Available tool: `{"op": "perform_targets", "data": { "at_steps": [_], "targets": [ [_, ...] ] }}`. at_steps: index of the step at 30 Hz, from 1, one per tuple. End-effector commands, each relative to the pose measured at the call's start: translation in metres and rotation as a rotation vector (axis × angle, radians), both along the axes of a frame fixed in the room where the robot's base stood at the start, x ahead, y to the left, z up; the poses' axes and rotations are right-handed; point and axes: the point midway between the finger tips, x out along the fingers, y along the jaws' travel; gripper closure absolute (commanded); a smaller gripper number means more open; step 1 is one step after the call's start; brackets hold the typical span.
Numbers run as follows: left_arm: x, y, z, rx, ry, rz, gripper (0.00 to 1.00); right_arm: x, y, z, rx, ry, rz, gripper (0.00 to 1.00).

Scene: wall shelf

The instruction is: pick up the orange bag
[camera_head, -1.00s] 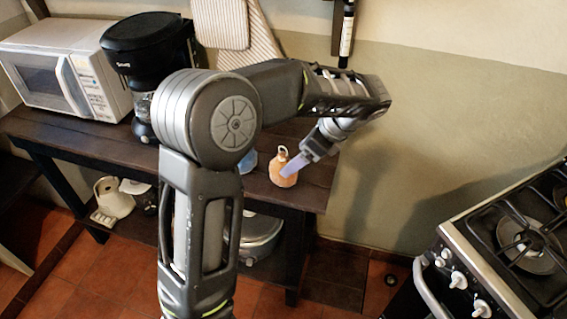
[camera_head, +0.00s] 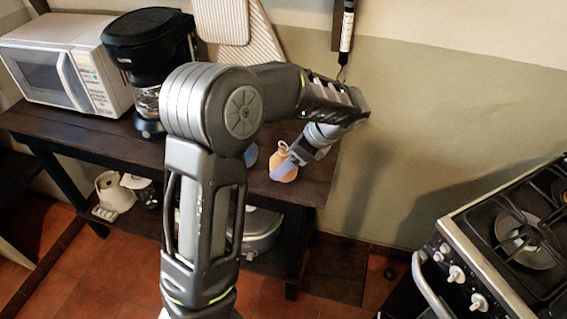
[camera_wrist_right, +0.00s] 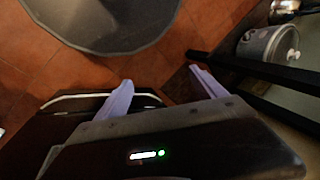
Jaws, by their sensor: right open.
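The orange bag (camera_head: 285,171) is small, with a narrow top, and stands upright near the right end of the dark wooden table. My left gripper (camera_head: 284,169) is at the bag, with one pale purple finger across its front. The other finger is hidden, so I cannot tell whether the jaws grip the bag. My right gripper (camera_wrist_right: 160,75) is open and empty in the right wrist view, its two purple fingers spread apart above the tiled floor. It is not in the head view.
A microwave (camera_head: 65,65) and a black coffee maker (camera_head: 150,60) stand on the table (camera_head: 90,140) at left. A blue object (camera_head: 251,155) is partly hidden by my arm. A stove (camera_head: 500,250) stands at right. A metal pot (camera_wrist_right: 268,45) shows in the right wrist view.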

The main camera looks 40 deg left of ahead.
Motion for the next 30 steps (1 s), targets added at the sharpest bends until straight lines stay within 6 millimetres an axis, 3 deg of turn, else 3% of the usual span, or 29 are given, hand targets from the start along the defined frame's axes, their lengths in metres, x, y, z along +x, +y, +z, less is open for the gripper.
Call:
{"op": "perform_targets", "data": {
  "at_steps": [6, 24, 30],
  "targets": [
    [-0.002, 0.013, -0.020, 0.000, 0.000, 0.000, 0.16, 0.000, 0.000, 0.004, 0.000, 0.000, 0.000, 0.20],
    [-0.002, 0.013, -0.020, 0.000, -0.001, 0.000, 0.16, 0.000, 0.000, 0.003, 0.000, 0.000, 0.000, 0.20],
    [-0.002, 0.013, -0.020, 0.000, -0.001, 0.000, 0.33, 0.000, 0.000, 0.003, 0.000, 0.000, 0.000, 0.20]
  ]
}}
